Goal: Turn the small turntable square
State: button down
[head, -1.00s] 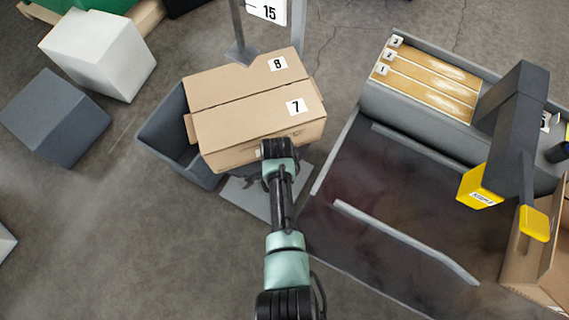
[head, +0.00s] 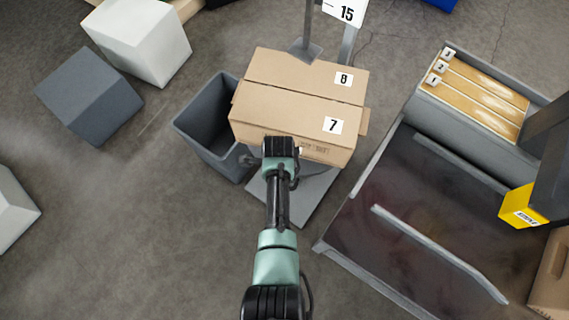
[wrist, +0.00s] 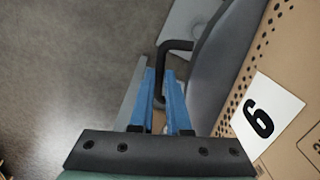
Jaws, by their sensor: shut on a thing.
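The small turntable (wrist: 212,75) shows in the wrist view as a dark grey round disc with a black bar handle (wrist: 178,46) on its rim. My gripper (wrist: 161,82) has blue fingers shut on this handle. A cardboard box (wrist: 300,50) labelled 6 on this side rests on the disc. In the head view the cartons labelled 7 (head: 285,118) and 8 (head: 300,73) hide most of the turntable. My wrist hides my fingertips there. The cartons' front edge slopes down to the right, less steeply than the lower edge of the grey base plate (head: 300,205).
An open dark grey bin (head: 205,150) stands close on the left of the cartons. A post with sign 15 (head: 346,11) stands behind them. A dark conveyor bed (head: 400,220) with rails lies at right.

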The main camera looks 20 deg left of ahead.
jog(key=a+m, duration=0.2)
jog(key=a, duration=0.1)
jog(key=shift+w+a+b, duration=0.15)
jog(key=shift+a+b, duration=0.15)
jog(key=shift+b, duration=0.1)
jog(key=shift+w+a+m+b, duration=0.25)
jog(key=shift+a+m, duration=0.25)
jog(key=shift+a, duration=0.35)
jog(key=shift+w+a+m+b, duration=0.15)
jog(key=shift+a+m+b, duration=0.25)
jog(key=shift+a, duration=0.45)
jog(key=shift+r, duration=0.1)
jog(key=c, duration=1.2)
grip_release()
jog(key=shift+o, duration=0.2)
notch_tip(320, 180, up, 13)
jog(key=p, duration=0.3)
